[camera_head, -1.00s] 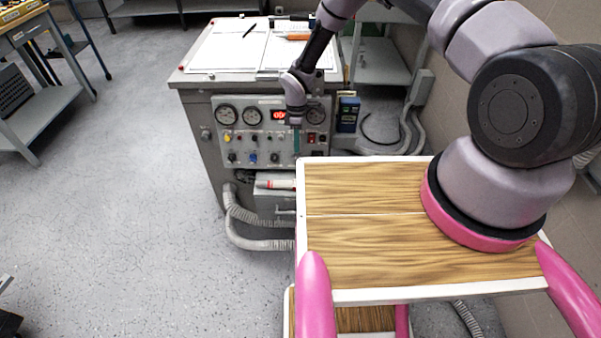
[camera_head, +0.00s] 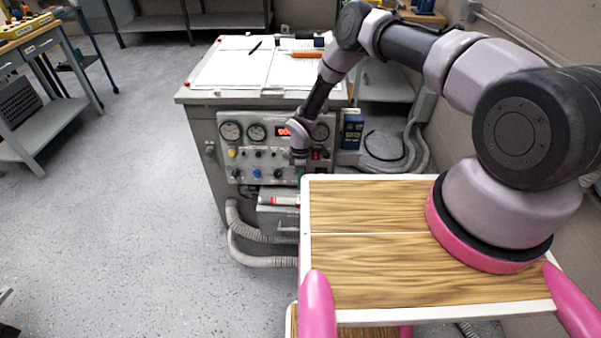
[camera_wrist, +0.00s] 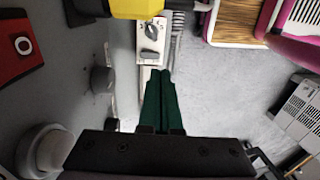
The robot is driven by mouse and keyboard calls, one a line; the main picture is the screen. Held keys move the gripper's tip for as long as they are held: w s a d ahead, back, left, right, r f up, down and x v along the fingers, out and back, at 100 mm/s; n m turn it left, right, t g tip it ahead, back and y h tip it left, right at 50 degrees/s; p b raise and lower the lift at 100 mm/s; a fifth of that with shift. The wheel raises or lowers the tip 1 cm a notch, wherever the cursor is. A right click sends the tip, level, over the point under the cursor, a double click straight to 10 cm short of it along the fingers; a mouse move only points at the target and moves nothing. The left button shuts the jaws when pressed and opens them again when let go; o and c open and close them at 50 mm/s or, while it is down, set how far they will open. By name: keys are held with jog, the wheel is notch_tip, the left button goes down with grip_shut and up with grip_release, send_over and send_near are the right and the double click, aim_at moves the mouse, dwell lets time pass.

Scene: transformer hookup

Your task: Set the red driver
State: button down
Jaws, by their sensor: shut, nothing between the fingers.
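My gripper (camera_head: 300,173) points down in front of the lower right part of the grey cabinet's control panel (camera_head: 240,168). In the wrist view its green fingers (camera_wrist: 164,74) are together with nothing between them. A red switch with a white ring mark (camera_wrist: 22,47) shows at the left edge of the wrist view, apart from the fingers. A small red switch (camera_head: 317,154) shows on the panel just right of my wrist. A red-and-white tube (camera_head: 282,200) lies on a ledge below the panel. I cannot tell which of these is the red driver.
An orange-handled tool (camera_head: 306,54) and a black pen (camera_head: 254,46) lie on the cabinet top with papers. A blue box (camera_head: 352,131) is beside the cabinet. Grey hoses (camera_head: 262,260) run along the floor.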

aim_at(293, 201)
jog(key=f, duration=0.2)
jog(key=s+f, duration=0.1)
jog(key=f, duration=0.2)
jog(key=shift+f, duration=0.35)
jog(key=shift+s, duration=0.1)
jog(key=shift+s+f, duration=0.1)
jog(key=shift+f, duration=0.05)
jog(key=shift+w, duration=0.85)
